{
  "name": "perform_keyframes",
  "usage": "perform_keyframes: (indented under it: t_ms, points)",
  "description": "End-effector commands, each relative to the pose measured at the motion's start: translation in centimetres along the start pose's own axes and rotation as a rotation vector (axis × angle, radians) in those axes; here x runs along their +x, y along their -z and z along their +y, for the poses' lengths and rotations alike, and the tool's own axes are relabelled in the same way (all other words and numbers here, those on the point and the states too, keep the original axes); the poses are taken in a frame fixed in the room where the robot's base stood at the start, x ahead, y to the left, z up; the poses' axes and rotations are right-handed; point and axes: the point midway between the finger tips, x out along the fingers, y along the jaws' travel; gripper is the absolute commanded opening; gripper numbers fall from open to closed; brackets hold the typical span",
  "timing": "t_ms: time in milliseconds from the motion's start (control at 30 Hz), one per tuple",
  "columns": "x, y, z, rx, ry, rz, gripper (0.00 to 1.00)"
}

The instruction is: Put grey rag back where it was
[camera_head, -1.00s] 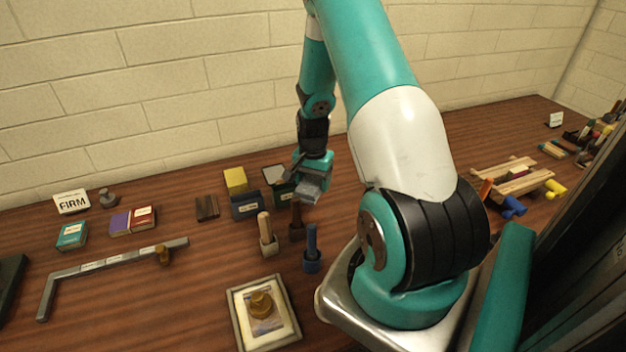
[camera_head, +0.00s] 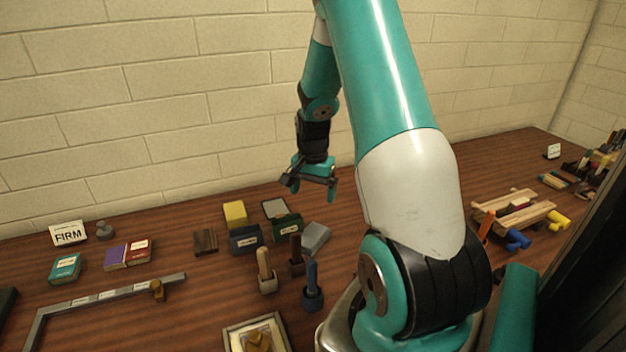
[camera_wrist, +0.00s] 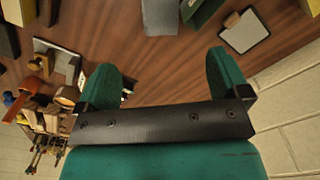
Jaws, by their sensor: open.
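The grey rag (camera_head: 315,238) lies on the wooden table in the head view, just right of the dark green labelled box (camera_head: 286,227). It looks like a flat-sided grey block. A grey shape at the top edge of the wrist view appears to be the rag (camera_wrist: 160,16), partly cut off. My gripper (camera_head: 312,188) is open and empty, raised above the table behind the rag. Its two teal fingers are spread apart in the wrist view (camera_wrist: 163,70), with bare table between them.
A navy labelled box (camera_head: 245,238) and yellow block (camera_head: 235,213) stand left of the green box. A light-faced tile (camera_head: 275,208) lies behind it. Handled tools, tan (camera_head: 265,268), dark brown (camera_head: 296,258) and blue (camera_head: 312,287), stand in front. A wooden rack (camera_head: 512,213) is at right.

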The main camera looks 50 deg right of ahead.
Motion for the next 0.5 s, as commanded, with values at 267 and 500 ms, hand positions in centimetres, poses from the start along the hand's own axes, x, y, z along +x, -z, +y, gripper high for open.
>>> perform_keyframes:
  t_ms: [267,500]
  points:
    - [-4.3,0.0,0.0,0.0,0.001,0.001,0.94]
    - [-5.3,-0.5,-0.3,-0.019,0.003,-0.002,0.94]
